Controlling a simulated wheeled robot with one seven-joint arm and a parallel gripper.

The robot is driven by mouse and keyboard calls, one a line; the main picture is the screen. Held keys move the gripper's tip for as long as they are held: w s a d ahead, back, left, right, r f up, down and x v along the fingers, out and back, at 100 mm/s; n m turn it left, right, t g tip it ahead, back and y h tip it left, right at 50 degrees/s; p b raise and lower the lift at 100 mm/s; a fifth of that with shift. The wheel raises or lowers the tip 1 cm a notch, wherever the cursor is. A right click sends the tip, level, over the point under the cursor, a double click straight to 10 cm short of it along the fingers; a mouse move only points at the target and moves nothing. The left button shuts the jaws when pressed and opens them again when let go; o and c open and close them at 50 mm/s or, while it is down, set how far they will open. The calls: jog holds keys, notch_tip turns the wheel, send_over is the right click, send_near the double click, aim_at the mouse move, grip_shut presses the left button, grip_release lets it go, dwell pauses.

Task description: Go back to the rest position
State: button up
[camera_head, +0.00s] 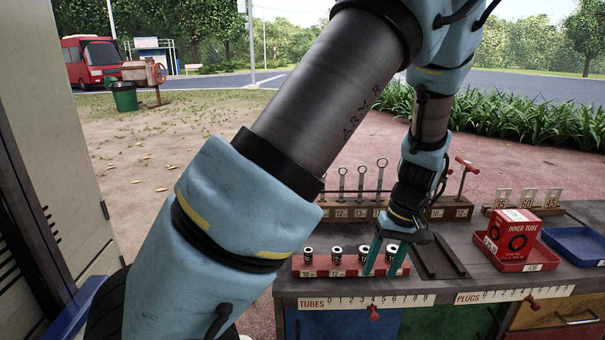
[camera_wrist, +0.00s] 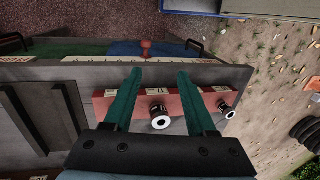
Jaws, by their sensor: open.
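My gripper (camera_head: 382,268) hangs over the front of the cart top (camera_head: 450,290), its two green fingers pointing down and apart. Nothing is held between them. In the wrist view my gripper (camera_wrist: 160,74) is open above the red socket rack (camera_wrist: 108,104). A dark socket with a pale top (camera_wrist: 158,118) shows between the fingers in that view, and another socket (camera_wrist: 227,108) is to the right. In the head view the red rack (camera_head: 322,270) carries several sockets, and the fingers cover part of its right end. I cannot tell whether the fingers touch the rack.
A wooden rack (camera_head: 336,211) with upright wrenches stands behind my gripper. To the right are an inner tube box (camera_head: 511,236) in a red tray (camera_head: 540,264), a blue tray (camera_head: 578,244) and number plates (camera_head: 527,199). Red knobs (camera_head: 374,314) protrude at the cart's front. Open ground lies left.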

jog(key=a+r+h+p, duration=0.1)
jog(key=a+r, duration=0.4)
jog(key=a, duration=0.4)
jog(key=a+r+t+h+p, duration=0.1)
jog(key=a+r+p, duration=0.1)
jog(key=a+r, duration=0.3)
jog(key=a+r+p, duration=0.2)
jog(key=a+r, duration=0.3)
jog(key=a, duration=0.8)
jog(key=shift+r+m+t+h, duration=0.2)
jog(key=shift+m+t+h, duration=0.1)
jog(key=shift+t+h, duration=0.1)
jog(key=shift+w, duration=0.1)
dwell(0.6)
